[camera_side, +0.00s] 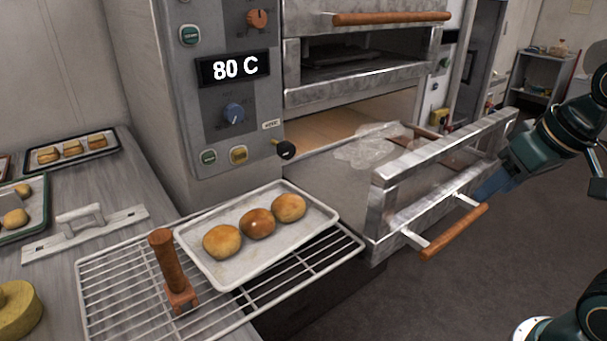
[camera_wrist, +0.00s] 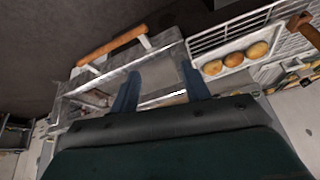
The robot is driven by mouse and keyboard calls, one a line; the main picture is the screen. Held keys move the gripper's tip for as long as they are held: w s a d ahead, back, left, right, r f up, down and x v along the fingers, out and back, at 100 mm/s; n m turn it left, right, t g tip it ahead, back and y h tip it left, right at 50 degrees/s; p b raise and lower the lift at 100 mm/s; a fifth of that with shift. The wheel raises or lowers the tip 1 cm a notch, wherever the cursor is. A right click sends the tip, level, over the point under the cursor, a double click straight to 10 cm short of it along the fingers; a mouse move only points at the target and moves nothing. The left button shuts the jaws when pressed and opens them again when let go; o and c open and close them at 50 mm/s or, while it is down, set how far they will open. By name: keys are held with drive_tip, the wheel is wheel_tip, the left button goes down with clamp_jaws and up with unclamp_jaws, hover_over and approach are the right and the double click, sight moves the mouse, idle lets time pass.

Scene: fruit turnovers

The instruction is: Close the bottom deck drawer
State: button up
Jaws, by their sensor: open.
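The bottom deck drawer (camera_side: 384,200) is pulled out of the oven, with a metal-framed front and a wooden bar handle (camera_side: 455,232). In the wrist view the drawer front (camera_wrist: 88,84) lies beyond my fingers, with its handle (camera_wrist: 112,46) at upper left. My gripper (camera_side: 492,186) is at the right end of the drawer front in the side view, and part of it is hidden there. Its two blue fingers (camera_wrist: 160,88) are spread apart in the wrist view, with nothing held between them. I cannot tell whether a finger touches the drawer.
A tray (camera_side: 325,215) with three golden turnovers (camera_side: 258,223) sits on a wire rack (camera_side: 105,290) left of the drawer. A wooden-handled tool (camera_side: 166,265) stands on the rack. The oven panel (camera_side: 215,110) reads 80 C. Floor in front of the drawer is clear.

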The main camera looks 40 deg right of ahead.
drive_tip(key=w+d+f+m+g, duration=0.2)
drive_tip(key=w+d+f+m, duration=0.2)
drive_tip(key=w+d+m, duration=0.3)
drive_tip(key=m, duration=0.9)
hover_over(459, 226)
drive_tip(key=s, duration=0.3)
wheel_tip(459, 226, down, 8)
drive_tip(key=shift+w+g, duration=0.15)
drive_tip(key=shift+g, duration=0.25)
drive_tip(key=shift+f, duration=0.2)
drive_tip(key=shift+w+f, duration=0.45)
drive_tip(key=shift+f, duration=1.75)
drive_tip(key=shift+w+f, duration=0.4)
drive_tip(key=shift+f, duration=1.85)
drive_tip(key=shift+w+f, duration=0.45)
drive_tip(key=shift+f, duration=1.75)
drive_tip(key=shift+c, duration=0.5)
clamp_jaws()
